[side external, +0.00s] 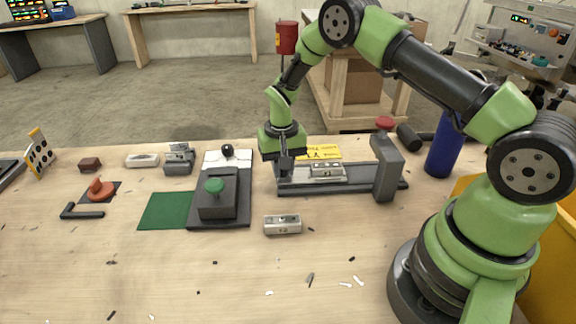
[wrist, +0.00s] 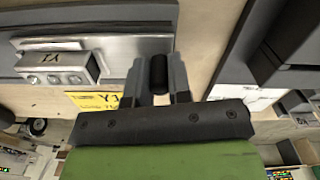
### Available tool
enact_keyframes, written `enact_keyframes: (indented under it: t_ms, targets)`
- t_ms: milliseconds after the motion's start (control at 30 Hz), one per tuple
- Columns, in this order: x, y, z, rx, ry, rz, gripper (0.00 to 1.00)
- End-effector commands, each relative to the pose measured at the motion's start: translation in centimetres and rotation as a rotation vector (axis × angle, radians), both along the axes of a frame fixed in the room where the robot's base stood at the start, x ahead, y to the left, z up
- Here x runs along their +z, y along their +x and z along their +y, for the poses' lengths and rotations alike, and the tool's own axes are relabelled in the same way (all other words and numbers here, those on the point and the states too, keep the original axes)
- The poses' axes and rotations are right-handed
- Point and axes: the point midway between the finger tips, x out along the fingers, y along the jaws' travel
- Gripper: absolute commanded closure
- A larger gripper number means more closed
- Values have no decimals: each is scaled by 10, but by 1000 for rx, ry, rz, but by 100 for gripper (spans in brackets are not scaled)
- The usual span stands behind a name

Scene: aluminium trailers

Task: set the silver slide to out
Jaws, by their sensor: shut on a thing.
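The silver slide (wrist: 120,50) is a flat grey-silver plate in the wrist view, with a small silver block (wrist: 60,64) on it. In the side view the slide lies along a dark base (side external: 340,190), and the silver block (side external: 327,172) sits near its middle. My gripper (side external: 284,168) points down at the left end of this fixture. In the wrist view my gripper (wrist: 157,85) is shut on a short black upright handle (wrist: 159,70) at the slide's end. The foot of the handle is hard to see.
A grey post (side external: 386,172) with a red knob stands at the fixture's right end. A dark block with a green knob (side external: 214,186) is to the left, and a loose silver block (side external: 283,224) lies in front. A blue cylinder (side external: 445,145) stands at right.

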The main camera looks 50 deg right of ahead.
Motion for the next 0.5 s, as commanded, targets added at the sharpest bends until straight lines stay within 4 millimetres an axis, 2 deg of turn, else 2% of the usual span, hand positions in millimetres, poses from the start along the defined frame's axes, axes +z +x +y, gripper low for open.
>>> enact_keyframes:
  t_ms: [67, 100, 200, 500]
  targets:
    - [0, 4, 5, 11, 2, -17, 100]
    - [0, 4, 5, 11, 3, -17, 77]
    - [0, 4, 4, 10, 2, -16, 56]
    - [2, 3, 3, 7, 2, -12, 56]
